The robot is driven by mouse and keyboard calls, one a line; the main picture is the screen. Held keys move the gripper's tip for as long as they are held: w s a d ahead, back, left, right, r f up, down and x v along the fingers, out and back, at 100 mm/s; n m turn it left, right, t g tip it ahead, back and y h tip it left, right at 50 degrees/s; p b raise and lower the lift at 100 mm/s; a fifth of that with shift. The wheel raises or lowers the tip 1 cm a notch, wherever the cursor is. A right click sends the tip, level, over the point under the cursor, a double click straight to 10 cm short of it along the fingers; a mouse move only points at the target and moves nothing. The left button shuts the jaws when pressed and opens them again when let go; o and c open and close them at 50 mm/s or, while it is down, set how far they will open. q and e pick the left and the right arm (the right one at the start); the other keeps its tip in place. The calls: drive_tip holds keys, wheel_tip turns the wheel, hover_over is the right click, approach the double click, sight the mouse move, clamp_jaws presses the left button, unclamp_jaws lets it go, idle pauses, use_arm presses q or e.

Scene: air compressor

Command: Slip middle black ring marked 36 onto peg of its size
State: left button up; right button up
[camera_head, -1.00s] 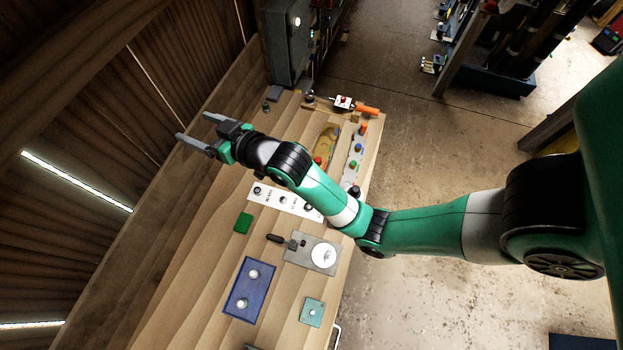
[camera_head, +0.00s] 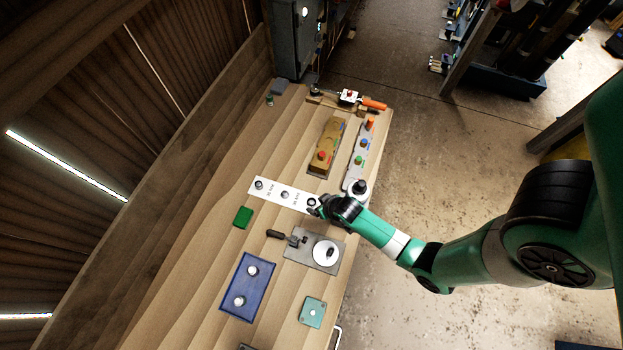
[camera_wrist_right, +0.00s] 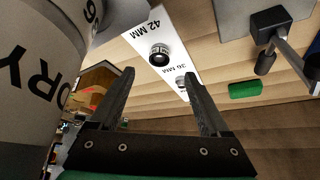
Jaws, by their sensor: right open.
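A white strip (camera_head: 272,189) with several dark-topped pegs lies on the wooden bench. In the right wrist view the strip shows a peg (camera_wrist_right: 160,55) near the print "42 MM" and another peg (camera_wrist_right: 181,84) near "36 MM". My right gripper (camera_head: 315,206) is at the strip's right end in the head view. In the wrist view its fingers (camera_wrist_right: 160,76) are open with nothing held, and the strip shows beyond them. I cannot pick out a black ring marked 36. My left gripper is not in view.
A grey lettered cylinder (camera_wrist_right: 32,70) is close at the left of the wrist view. A plate with a white disc (camera_head: 326,253), a green block (camera_head: 243,217) and a blue tray (camera_head: 235,307) lie nearby. The bench left of the strip is clear.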

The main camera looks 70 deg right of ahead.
sight(311, 202)
drive_tip(key=shift+x, duration=0.85)
drive_tip(key=b+x, duration=0.1)
drive_tip(key=x, duration=0.4)
drive_tip(key=shift+d+b, duration=0.1)
drive_tip(key=shift+b, duration=0.3)
clamp_jaws()
